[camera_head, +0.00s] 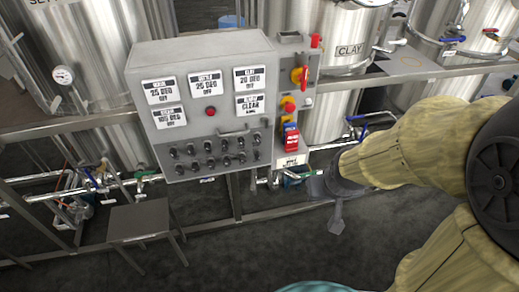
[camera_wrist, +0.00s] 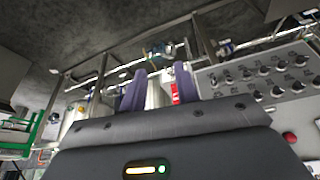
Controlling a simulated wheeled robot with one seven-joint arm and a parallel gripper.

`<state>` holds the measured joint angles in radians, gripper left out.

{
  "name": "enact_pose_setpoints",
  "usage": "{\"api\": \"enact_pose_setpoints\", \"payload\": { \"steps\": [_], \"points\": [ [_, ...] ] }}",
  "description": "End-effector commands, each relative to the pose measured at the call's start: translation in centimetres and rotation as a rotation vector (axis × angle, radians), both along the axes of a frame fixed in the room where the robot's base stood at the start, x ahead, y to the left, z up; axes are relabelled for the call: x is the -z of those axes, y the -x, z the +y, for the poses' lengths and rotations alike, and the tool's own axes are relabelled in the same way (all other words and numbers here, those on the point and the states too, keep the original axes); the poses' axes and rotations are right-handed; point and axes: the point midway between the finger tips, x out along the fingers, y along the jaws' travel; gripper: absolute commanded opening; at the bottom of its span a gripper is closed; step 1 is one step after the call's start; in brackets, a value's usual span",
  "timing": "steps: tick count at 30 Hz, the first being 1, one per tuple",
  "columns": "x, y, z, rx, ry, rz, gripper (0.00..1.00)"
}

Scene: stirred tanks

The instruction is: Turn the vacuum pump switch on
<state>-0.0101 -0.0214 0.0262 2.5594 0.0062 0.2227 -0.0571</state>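A grey control panel (camera_head: 222,124) stands at the middle in the head view, with two rows of black knobs (camera_head: 213,152) and a red button (camera_head: 211,112). A narrow side box on its right carries a red and yellow rotary switch (camera_head: 299,75) and a red and blue switch (camera_head: 291,137). The labels are too small to tell which control is the vacuum pump switch. The panel's knobs also show at right in the wrist view (camera_wrist: 262,75). My gripper (camera_wrist: 158,82) has two purple fingers apart, with nothing held. It hangs right of and below the panel in the head view (camera_head: 336,224).
A metal rail (camera_head: 420,76) runs across at tank height. Pipes and valves lie low at left, beside a small dark table (camera_head: 138,219). Floor (camera_head: 260,255) is open in front.

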Motion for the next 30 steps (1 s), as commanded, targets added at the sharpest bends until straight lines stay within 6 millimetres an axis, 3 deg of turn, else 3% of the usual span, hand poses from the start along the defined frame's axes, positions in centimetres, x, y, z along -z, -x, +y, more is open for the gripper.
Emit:
{"api": "enact_pose_setpoints", "payload": {
  "steps": [1, 9, 21, 30],
  "points": [
    [2.2, -0.7, 0.4, -0.028, 0.005, -0.047, 0.31],
    [5.2, -4.7, 3.0, -0.173, 0.04, -0.327, 0.31],
    [7.4, -8.2, 7.2, -0.355, 0.115, -0.745, 0.31],
    [8.2, -8.6, 10.4, -0.454, 0.186, -1.058, 0.31]
  ]
}}
